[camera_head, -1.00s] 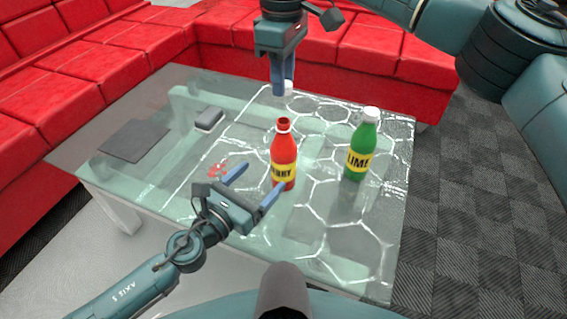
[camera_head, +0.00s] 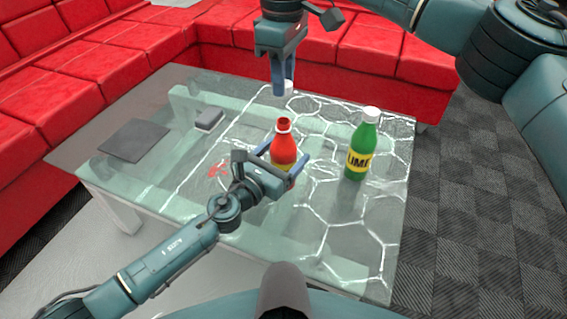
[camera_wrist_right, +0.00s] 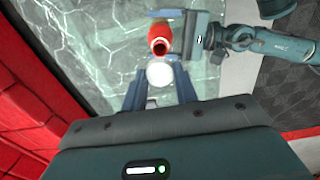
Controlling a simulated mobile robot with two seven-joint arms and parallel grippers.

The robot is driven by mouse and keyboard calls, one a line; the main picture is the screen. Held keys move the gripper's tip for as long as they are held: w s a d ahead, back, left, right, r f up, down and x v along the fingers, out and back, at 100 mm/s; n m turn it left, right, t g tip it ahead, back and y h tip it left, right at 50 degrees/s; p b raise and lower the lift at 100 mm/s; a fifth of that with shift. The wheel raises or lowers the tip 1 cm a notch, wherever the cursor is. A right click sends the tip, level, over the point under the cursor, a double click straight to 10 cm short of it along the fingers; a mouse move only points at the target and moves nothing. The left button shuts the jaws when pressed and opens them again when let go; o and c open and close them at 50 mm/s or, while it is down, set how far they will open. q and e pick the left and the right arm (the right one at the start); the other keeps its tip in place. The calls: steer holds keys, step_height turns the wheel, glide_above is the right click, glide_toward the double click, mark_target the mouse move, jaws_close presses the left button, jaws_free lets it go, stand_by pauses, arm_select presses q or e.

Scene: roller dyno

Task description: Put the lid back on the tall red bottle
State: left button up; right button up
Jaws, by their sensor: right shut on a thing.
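The tall red bottle (camera_head: 283,148) stands upright on the glass table, its mouth open with no lid. My left gripper (camera_head: 287,153) is open, one finger on each side of the bottle; I cannot tell whether they touch it. The wrist view shows the red bottle (camera_wrist_right: 160,33) with the left gripper (camera_wrist_right: 172,35) beside it. My right gripper (camera_head: 282,92) points down, shut on the white lid (camera_wrist_right: 160,74), behind and above the bottle in the head view. The lid is mostly hidden by the fingers there.
A green lime bottle (camera_head: 361,150) with a white cap stands to the right of the red bottle. A small grey box (camera_head: 209,118) and a dark flat panel (camera_head: 134,139) lie on the table's left. Red sofas (camera_head: 75,75) border the table's back and left.

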arm_select(q)
steer(key=c, duration=1.3)
steer(key=shift+c, duration=0.3)
arm_select(e)
glide_above(283, 121)
steer(key=shift+f, duration=2.5)
steer(key=shift+f, duration=0.1)
steer(key=shift+f, duration=0.75)
steer(key=shift+f, duration=0.6)
